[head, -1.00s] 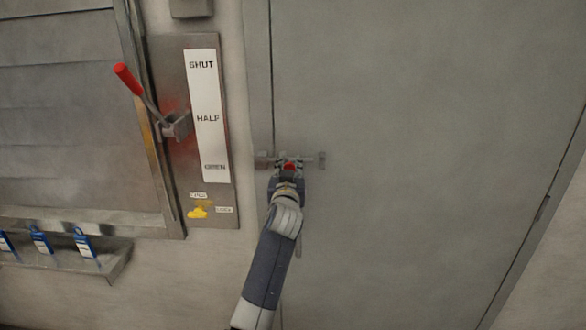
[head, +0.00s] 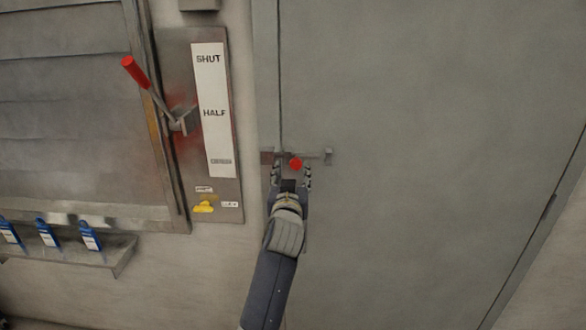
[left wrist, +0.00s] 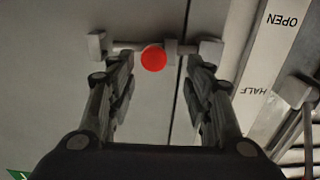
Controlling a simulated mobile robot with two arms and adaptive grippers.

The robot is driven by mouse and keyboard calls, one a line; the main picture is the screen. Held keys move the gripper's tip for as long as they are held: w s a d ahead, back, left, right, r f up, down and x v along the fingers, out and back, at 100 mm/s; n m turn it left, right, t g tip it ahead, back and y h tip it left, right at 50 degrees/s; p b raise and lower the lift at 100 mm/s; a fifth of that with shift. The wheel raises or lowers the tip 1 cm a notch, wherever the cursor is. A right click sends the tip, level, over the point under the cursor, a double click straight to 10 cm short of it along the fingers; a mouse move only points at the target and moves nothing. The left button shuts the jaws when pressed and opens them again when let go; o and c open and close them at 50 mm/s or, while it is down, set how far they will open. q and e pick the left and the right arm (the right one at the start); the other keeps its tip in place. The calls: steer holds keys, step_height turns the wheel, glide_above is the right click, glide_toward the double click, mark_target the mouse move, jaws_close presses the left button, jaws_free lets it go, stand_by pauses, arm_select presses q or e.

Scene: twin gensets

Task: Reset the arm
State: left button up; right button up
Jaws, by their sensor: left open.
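My left gripper (head: 291,176) is open in front of the grey door (head: 420,130). Its fingertips are on either side of and just short of the red knob (head: 295,163) of a door bolt (head: 313,155). In the left wrist view the red knob (left wrist: 153,58) shows between and beyond the open fingers (left wrist: 158,75), with nothing held. The bolt's bar (left wrist: 125,45) lies across the door seam there. My right gripper is not in view.
Left of the door is a plate with a red-handled lever (head: 134,71) and a SHUT/HALF label strip (head: 212,110). A yellow piece (head: 203,207) is below it. A shelf (head: 115,257) with blue tags (head: 88,237) is at lower left. The wall below the plate is clear.

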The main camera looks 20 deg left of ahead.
arm_select(q)
steer(key=shift+s+d, duration=0.1)
steer(key=shift+s, duration=0.55)
steer(key=s+d+f+m+g+h+b, duration=0.1)
steer(key=s+d+f+g, duration=0.15)
steer(key=f, duration=1.05)
steer(key=s+d+f+m+g+h+b, duration=0.1)
steer(key=s+f+m+g+h, duration=0.15)
steer(key=f, duration=1.15)
steer(key=s+d+f+m+g+h+b, duration=0.1)
steer(key=s+d+f, duration=0.15)
steer(key=f, duration=1.05)
steer(key=s+f+g, duration=0.4)
steer(key=s+f, duration=1.2)
steer(key=f, duration=0.4)
steer(key=s+a+f+g+b, duration=0.1)
steer(key=s+f, duration=0.5)
steer(key=s, duration=0.7)
steer(key=s+a+f+g, duration=0.2)
steer(key=s+f, duration=0.3)
steer(key=s, duration=0.8)
steer(key=s+a+f+m+g+b, duration=0.1)
steer(key=s+f, duration=0.5)
steer(key=s, duration=0.7)
steer(key=shift+a+f+g+b, duration=0.35)
steer(key=shift+a+g, duration=0.35)
steer(key=shift+g, duration=0.5)
steer(key=shift+h, duration=0.25)
